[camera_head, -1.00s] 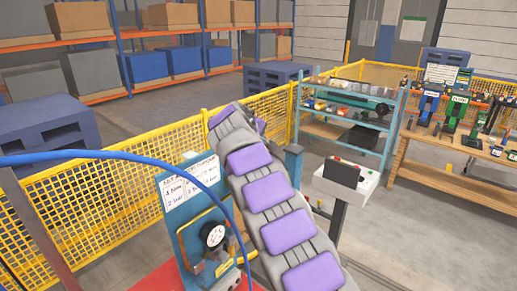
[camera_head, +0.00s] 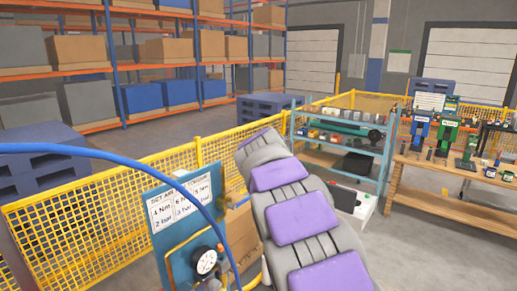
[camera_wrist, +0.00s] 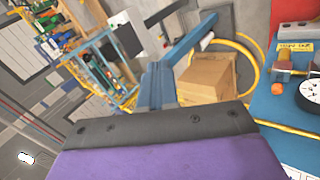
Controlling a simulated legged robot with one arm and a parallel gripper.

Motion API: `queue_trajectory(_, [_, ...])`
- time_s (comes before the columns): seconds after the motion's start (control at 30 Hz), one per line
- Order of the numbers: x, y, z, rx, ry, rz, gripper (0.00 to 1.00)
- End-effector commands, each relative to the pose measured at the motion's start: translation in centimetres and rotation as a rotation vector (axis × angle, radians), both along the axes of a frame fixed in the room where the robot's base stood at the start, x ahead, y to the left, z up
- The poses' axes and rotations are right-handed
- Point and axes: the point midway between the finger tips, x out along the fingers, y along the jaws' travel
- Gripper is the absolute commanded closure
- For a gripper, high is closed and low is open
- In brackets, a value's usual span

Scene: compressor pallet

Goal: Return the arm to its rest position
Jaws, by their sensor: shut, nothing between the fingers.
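My arm, with grey links and purple pads, (camera_head: 305,217) runs from the lower right up to the middle of the head view. It bends at its far end, and no fingers show there. In the wrist view a purple surface with a dark bolted edge (camera_wrist: 160,125), part of my own arm, fills the bottom. I see no fingertips and no held object in either view.
A blue panel with a torque card (camera_head: 183,205) and gauge (camera_head: 205,261) stands close left of my arm. The gauge (camera_wrist: 312,93) and a cardboard box (camera_wrist: 208,78) show in the wrist view. A yellow mesh fence (camera_head: 100,205) and a parts rack (camera_head: 345,140) stand beyond.

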Motion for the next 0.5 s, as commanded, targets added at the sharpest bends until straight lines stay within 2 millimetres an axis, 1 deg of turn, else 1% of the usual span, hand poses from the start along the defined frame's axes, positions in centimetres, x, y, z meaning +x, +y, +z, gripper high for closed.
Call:
queue_trajectory(0.03, [-2.0,-1.3,-1.4,0.021,0.019,-0.038,1.0])
queue_trajectory(0.17, [-7.0,-3.8,-4.3,0.082,0.071,-0.136,1.0])
queue_trajectory(0.2, [-8.7,-4.5,-5.3,0.102,0.088,-0.166,1.0])
queue_trajectory(0.27, [-11.3,-5.3,-6.7,0.135,0.113,-0.209,1.0])
queue_trajectory(0.3, [-13.0,-5.8,-7.7,0.157,0.128,-0.237,1.0])
queue_trajectory(0.37, [-15.7,-6.5,-9.3,0.19,0.152,-0.28,1.0])
queue_trajectory(0.4, [-17.4,-6.8,-10.4,0.211,0.169,-0.307,1.0])
queue_trajectory(0.47, [-20.2,-7.2,-12.0,0.248,0.193,-0.348,1.0])
queue_trajectory(0.5, [-22.1,-7.4,-13.3,0.269,0.213,-0.375,1.0])
